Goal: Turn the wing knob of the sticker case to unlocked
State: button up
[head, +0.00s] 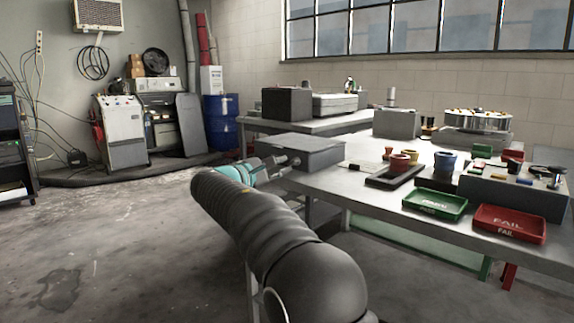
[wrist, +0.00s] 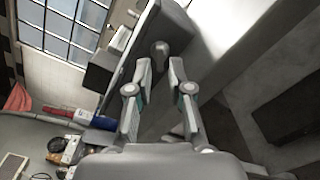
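The sticker case appears to be the flat grey box (head: 312,150) at the near left corner of the table. My gripper (head: 285,162) is at its left side, small and partly hidden by my arm in the head view. In the wrist view, a rounded grey knob (wrist: 160,47) sticks out from the grey case side (wrist: 188,42). The two fingers of my gripper (wrist: 162,66) stand apart, one on each side of the knob's line, with the knob just at or beyond their tips. I cannot tell whether they touch it. The knob's wing and lock marking are not readable.
The table (head: 345,190) also holds a dark tray (head: 388,178) with small cups, a green tray (head: 435,203) and a red FAIL tray (head: 510,223). A second bench (head: 262,125) with boxes stands behind. The floor to the left is open.

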aim_at(294, 162)
jog(key=shift+x, duration=1.4)
grip_shut()
jog(key=m+b, duration=0.2)
jog(key=shift+f+m, duration=0.2)
jog(key=shift+m, duration=0.2)
jog(key=shift+m+b, duration=1.45)
jog(key=shift+m, duration=0.45)
jog(key=shift+r, duration=0.1)
